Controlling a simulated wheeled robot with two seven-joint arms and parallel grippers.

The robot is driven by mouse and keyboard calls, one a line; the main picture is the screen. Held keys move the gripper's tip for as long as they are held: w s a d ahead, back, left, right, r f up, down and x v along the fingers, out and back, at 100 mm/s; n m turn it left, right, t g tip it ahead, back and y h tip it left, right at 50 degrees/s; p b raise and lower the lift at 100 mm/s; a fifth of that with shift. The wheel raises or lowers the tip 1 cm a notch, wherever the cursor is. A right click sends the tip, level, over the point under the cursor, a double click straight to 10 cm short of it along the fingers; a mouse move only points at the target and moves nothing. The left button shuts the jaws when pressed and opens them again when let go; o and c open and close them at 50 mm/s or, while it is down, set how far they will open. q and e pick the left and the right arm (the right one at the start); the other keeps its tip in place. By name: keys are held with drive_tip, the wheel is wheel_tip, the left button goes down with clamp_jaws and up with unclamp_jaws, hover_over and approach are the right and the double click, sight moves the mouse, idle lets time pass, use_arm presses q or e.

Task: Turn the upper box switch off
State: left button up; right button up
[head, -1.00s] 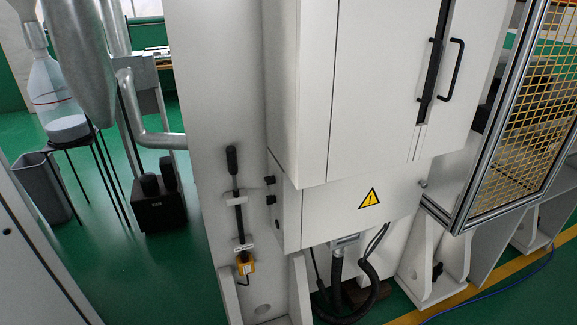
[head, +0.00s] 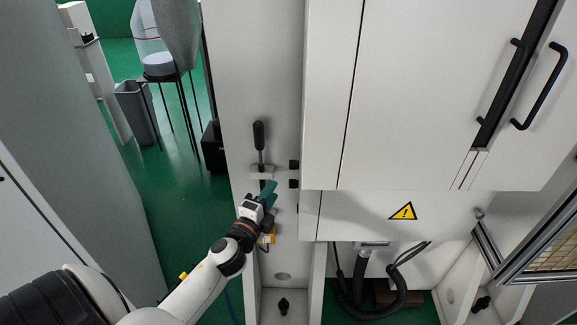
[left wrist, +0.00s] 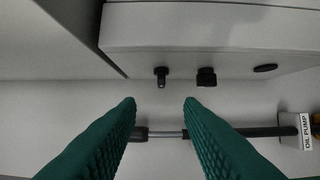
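Two black switches stick out of the side of the white box. The upper box switch (head: 293,165) sits just above the lower one (head: 293,184). In the left wrist view the upper switch (left wrist: 161,77) is the left knob and the lower one (left wrist: 206,77) is to its right. My left gripper (head: 268,190) has green fingers and is just left of and slightly below the switches in the head view. In the left wrist view its fingers (left wrist: 160,103) are open and empty, with both switches beyond the tips, not touched. My right gripper is not in view.
A black-handled lever (head: 259,136) on a rod runs down the white panel close to my left gripper. A label reading "OIL PUMP" (left wrist: 305,130) is beside a yellow part (head: 267,238). A dark oval (left wrist: 265,68) lies beyond the switches. Door handles (head: 541,87) are at right.

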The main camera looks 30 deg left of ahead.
sight(290, 166)
use_arm(q)
drive_tip(key=w, duration=0.4)
drive_tip(key=w+a+p, duration=0.1)
drive_tip(key=w, duration=0.6)
drive_tip(key=shift+w+a+f+p, duration=0.15)
drive_tip(key=shift+w+a+p, duration=0.1)
drive_tip(key=shift+w+p, duration=0.15)
clamp_jaws()
